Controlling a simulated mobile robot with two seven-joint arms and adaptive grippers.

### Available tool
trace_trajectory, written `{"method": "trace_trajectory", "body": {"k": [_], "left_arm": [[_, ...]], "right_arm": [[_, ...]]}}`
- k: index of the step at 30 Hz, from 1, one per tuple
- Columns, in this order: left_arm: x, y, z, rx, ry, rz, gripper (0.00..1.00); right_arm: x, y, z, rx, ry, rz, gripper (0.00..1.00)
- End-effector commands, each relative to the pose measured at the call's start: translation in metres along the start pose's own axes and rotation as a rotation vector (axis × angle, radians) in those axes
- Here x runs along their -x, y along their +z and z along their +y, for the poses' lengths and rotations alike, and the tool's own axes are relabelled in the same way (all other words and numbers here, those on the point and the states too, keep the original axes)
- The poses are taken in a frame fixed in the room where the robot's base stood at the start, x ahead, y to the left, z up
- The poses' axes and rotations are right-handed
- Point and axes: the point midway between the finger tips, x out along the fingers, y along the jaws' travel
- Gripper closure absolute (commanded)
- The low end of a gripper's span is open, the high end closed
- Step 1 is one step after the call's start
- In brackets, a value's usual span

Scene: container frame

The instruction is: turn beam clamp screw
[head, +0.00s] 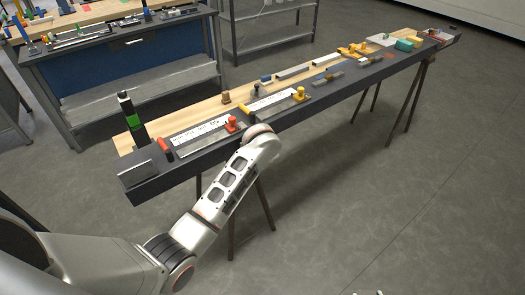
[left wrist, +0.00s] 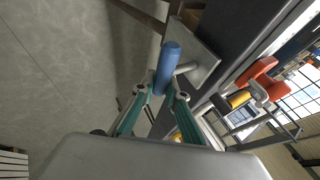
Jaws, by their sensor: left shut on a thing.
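In the left wrist view, a blue cylindrical handle (left wrist: 168,62) stands between the fingertips of my left gripper (left wrist: 161,91). The two teal-sided fingers are closed in on its lower end. A short light-grey metal bar (left wrist: 188,68) runs from beside the handle toward a grey plate (left wrist: 203,58) at the dark beam's edge. In the head view my left arm reaches to the front edge of the dark beam (head: 310,103); its gripper and the blue handle are hidden there. My right gripper is not recognisable in either view.
The beam rests on thin trestle legs (head: 265,205). Its top carries a black-and-green cylinder (head: 130,116), a red knob (head: 231,122), yellow clamps (head: 299,94) and several small parts. A blue workbench (head: 130,63) stands behind. The floor at right is clear.

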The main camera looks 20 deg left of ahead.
Motion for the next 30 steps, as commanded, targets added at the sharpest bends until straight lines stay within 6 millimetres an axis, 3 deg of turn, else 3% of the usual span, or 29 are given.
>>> {"method": "trace_trajectory", "body": {"k": [2,3,5,17,30], "left_arm": [[0.0,-0.001,0.001,0.001,0.002,0.002,1.0],[0.0,-0.001,0.001,0.001,0.002,0.002,0.79],[0.0,-0.001,0.001,0.001,0.002,0.002,0.69],[0.004,-0.001,0.001,0.002,0.001,0.004,0.69],[0.063,-0.001,0.002,0.003,0.003,0.004,0.69]], "right_arm": [[0.0,0.0,-0.001,-0.002,0.0,0.0,0.6],[0.0,0.0,-0.001,-0.003,0.0,0.0,0.6],[0.0,-0.001,-0.002,-0.005,0.0,0.001,0.6],[0.0,0.0,-0.006,-0.011,-0.004,-0.002,0.6],[0.0,-0.001,-0.004,-0.008,-0.003,0.0,0.6]]}}
